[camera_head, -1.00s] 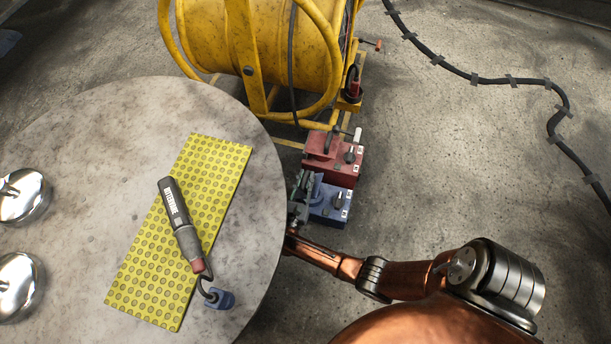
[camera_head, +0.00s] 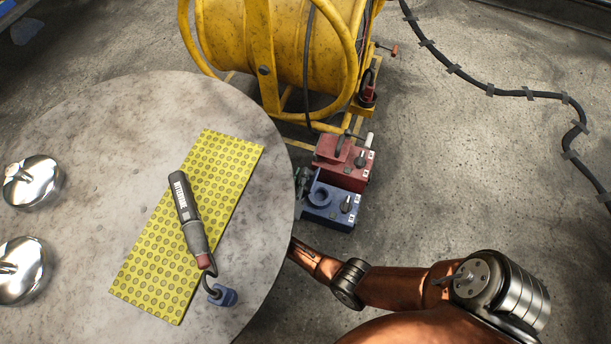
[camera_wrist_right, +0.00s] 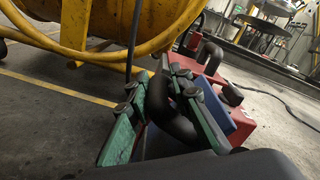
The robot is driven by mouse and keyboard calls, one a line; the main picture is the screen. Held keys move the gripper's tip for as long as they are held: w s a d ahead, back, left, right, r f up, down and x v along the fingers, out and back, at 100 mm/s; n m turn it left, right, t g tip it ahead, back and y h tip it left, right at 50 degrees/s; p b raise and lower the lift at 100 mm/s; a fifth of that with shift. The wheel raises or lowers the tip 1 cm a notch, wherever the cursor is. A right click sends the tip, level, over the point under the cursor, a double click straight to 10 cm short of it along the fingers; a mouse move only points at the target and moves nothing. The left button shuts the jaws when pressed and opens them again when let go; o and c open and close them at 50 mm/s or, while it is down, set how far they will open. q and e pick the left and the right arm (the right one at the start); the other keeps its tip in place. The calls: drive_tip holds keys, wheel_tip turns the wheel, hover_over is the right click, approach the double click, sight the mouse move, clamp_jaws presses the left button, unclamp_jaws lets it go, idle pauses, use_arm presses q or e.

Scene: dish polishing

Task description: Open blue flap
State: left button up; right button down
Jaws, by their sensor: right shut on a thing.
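The blue box (camera_head: 329,207) stands on the floor just past the right edge of the round table. A blue round collar with a dark opening (camera_head: 321,195) shows on its top. My right gripper (camera_head: 301,181) is at the box's left side, partly hidden by the table edge. In the right wrist view its green-padded fingers (camera_wrist_right: 172,112) are closed around a dark curved handle (camera_wrist_right: 172,118). A blue surface (camera_wrist_right: 219,112) shows just behind the right finger. I cannot make out the flap's exact angle. My left gripper is out of view.
A red box (camera_head: 344,162) with a dark handle adjoins the blue box. The yellow cable reel (camera_head: 285,45) stands behind. The table (camera_head: 100,130) bears a yellow mat (camera_head: 230,160), a dark tool (camera_head: 188,215) and two shiny metal domes (camera_head: 30,185).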

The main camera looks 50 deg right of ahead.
drive_tip(key=shift+a+f+n, duration=0.4)
drive_tip(key=shift+f+n, duration=0.1)
drive_tip(key=shift+f, duration=0.3)
drive_tip(key=c, duration=1.8)
unclamp_jaws()
drive_tip(key=shift+c, duration=0.2)
drive_tip(key=shift+d, duration=0.15)
drive_tip(key=shift+r, duration=0.2)
drive_tip(key=v, duration=1.2)
drive_tip(key=shift+w+r, duration=0.1)
drive_tip(key=shift+c, duration=0.7)
